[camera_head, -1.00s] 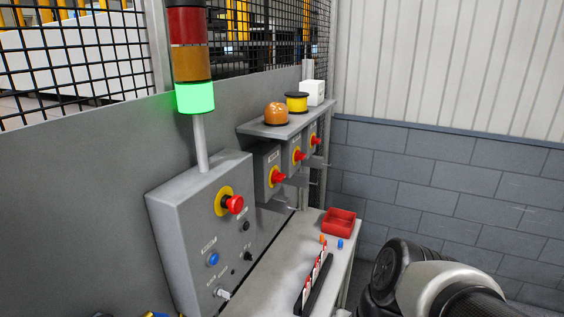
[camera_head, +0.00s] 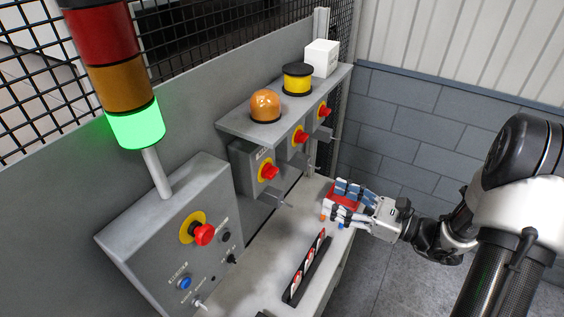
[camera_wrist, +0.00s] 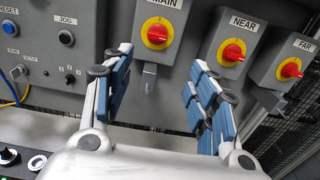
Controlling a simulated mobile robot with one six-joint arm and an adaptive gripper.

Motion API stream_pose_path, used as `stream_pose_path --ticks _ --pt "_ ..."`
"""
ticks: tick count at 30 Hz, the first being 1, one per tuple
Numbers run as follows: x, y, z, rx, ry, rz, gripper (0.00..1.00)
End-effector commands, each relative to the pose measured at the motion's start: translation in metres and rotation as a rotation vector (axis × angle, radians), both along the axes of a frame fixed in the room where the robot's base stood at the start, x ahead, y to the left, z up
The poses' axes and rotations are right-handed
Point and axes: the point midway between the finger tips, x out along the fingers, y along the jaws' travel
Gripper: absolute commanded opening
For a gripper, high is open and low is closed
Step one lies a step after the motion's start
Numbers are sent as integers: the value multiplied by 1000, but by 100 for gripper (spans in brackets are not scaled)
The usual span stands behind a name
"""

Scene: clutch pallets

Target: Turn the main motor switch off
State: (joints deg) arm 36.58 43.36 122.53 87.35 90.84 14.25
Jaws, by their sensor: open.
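The main switch (camera_wrist: 157,33) is a red knob on a yellow disc on a grey box labelled MAIN. In the head view it is the nearest of three similar switches (camera_head: 268,172) on the back panel. A metal hasp hangs below it. The angle of its knob is hard to read. My gripper (camera_head: 345,198), with blue-padded fingers, is over the bench, in front and to the right of the switch. In the wrist view my open, empty fingers (camera_wrist: 160,65) frame the area below the main switch, apart from it.
The NEAR (camera_wrist: 231,52) and FAR (camera_wrist: 290,70) switches stand right of the main one. A shelf (camera_head: 232,122) juts out above them. A control box (camera_head: 135,225) with a red emergency button is at left. A red bin (camera_head: 338,204) and a black rack (camera_head: 306,268) are on the bench.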

Motion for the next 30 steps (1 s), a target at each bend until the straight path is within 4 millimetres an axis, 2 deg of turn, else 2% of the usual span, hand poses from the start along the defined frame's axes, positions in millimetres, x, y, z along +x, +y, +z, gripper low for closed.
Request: stream_pose_path --ticks 5,21,30 --pt "12 23 0 -2 0 8 53" --pt "75 118 0 -4 0 9 53" --pt "92 142 0 -4 1 5 53"
